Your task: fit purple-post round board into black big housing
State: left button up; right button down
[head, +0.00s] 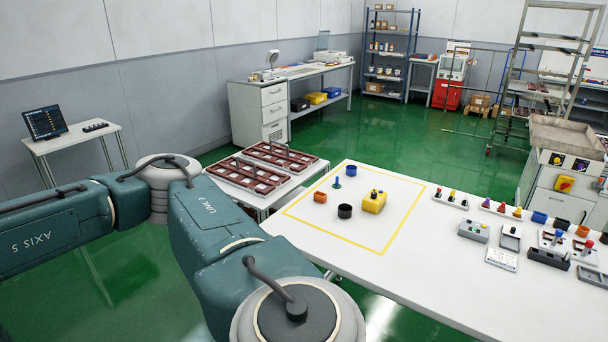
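A small green round board (337,185) with an upright post lies inside the yellow outline on the white table. Its post looks blue or purple; it is too small to tell which. A black round housing (345,211) stands in front of it and slightly right, apart from it and open at the top. Another black cup-like piece (562,224) stands among the parts at the far right; the sizes are hard to compare. My teal arm fills the lower left, but neither of my grippers shows.
Coloured posts, grey boxes and cups crowd the table's right side. A low table with brown trays (247,178) adjoins at left. The white table's middle (410,250) is clear.

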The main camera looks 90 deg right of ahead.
aim_at(345, 214)
jog(key=l+z, duration=0.15)
jog(key=z, duration=0.35)
jog(key=l+z, duration=0.15)
jog(key=z, duration=0.35)
jog(key=l+z, duration=0.15)
jog(key=z, duration=0.35)
jog(key=i+l+z, duration=0.1)
jog(key=z, duration=0.35)
jog(key=i+l+z, duration=0.1)
jog(key=i+l, duration=0.75)
jog(key=l, duration=0.1)
